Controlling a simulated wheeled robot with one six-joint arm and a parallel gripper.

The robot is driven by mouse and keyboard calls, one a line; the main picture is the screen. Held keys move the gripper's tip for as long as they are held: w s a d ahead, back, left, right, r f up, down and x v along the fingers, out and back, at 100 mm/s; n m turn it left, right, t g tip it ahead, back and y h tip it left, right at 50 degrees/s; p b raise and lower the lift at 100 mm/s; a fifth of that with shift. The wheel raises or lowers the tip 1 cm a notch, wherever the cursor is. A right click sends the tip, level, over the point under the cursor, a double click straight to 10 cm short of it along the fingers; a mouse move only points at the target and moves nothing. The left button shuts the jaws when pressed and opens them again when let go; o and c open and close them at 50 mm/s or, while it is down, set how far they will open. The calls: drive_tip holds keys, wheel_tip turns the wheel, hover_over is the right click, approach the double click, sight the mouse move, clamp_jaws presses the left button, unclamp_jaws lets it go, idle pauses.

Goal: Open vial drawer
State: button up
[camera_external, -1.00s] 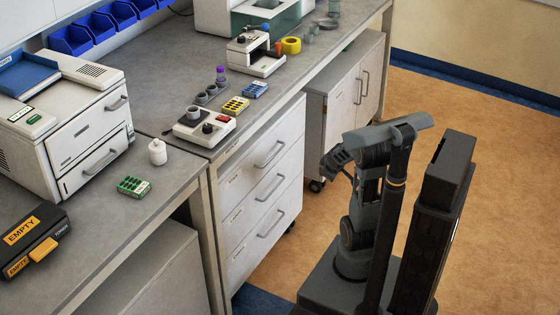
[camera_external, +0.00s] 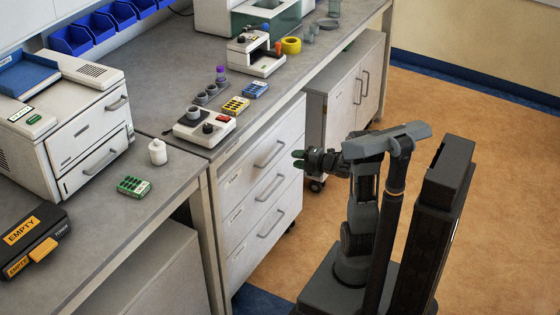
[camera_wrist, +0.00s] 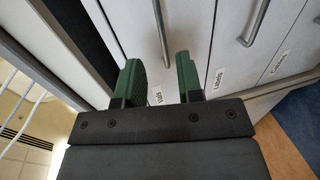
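The white drawer unit has three stacked drawers, all shut flush. The vial drawer is the top one (camera_external: 240,178), with a horizontal bar handle (camera_external: 270,154). In the wrist view its handle (camera_wrist: 161,32) runs up between my fingers, and a label that seems to read "Vials" (camera_wrist: 155,95) shows between them. My gripper (camera_external: 299,159) is in front of the unit, with its green fingers pointing at the drawer fronts. The fingers are apart and empty in the wrist view (camera_wrist: 160,76). I cannot tell the exact gap to the handle.
The middle drawer has its own handle (camera_wrist: 254,22) and a label (camera_wrist: 214,80); the bottom drawer's handle (camera_external: 270,223) is below. The grey worktop (camera_external: 180,85) overhangs the unit and carries small instruments. A white cabinet (camera_external: 335,112) stands behind. Orange floor (camera_external: 480,115) is clear to the right.

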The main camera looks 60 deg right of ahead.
sight(275, 154)
drive_tip(key=b+x, duration=0.2)
drive_tip(key=x, duration=0.8)
drive_tip(key=shift+w, duration=0.15)
drive_tip(key=shift+c, duration=0.2)
clamp_jaws()
